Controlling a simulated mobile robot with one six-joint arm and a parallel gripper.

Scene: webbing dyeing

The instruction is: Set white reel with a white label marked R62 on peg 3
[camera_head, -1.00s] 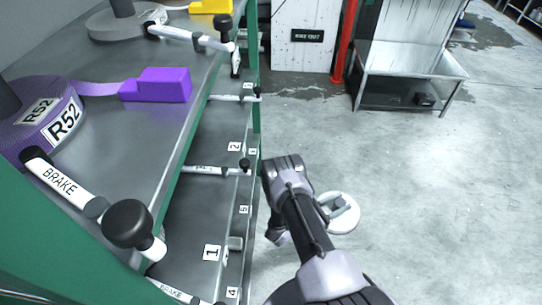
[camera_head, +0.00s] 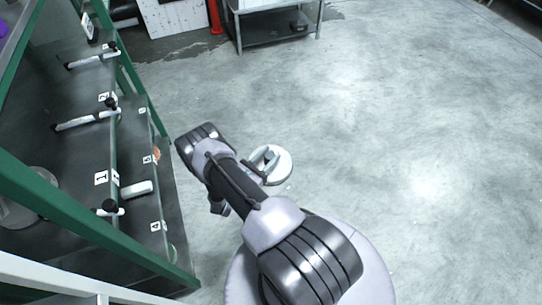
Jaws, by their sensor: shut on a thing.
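My gripper (camera_head: 262,170) is at the end of my arm, to the right of the rack and over the open floor. It is shut on a white reel (camera_head: 281,165), which shows as a round white disc partly hidden by the gripper. No label can be read on the reel from here. The green-framed rack (camera_head: 60,200) stands at the left with numbered tags and pegs. Tags 1 (camera_head: 101,178), 2 (camera_head: 104,97) and 4 (camera_head: 156,226) are readable. The tag at the rack's top, by the upper peg (camera_head: 88,60), is too small to read.
A grey reel (camera_head: 28,190) sits inside the rack at the lower left. A metal table (camera_head: 275,30) stands at the back. A white panel (camera_head: 172,15) and a red post (camera_head: 214,15) are behind. The concrete floor to the right is clear.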

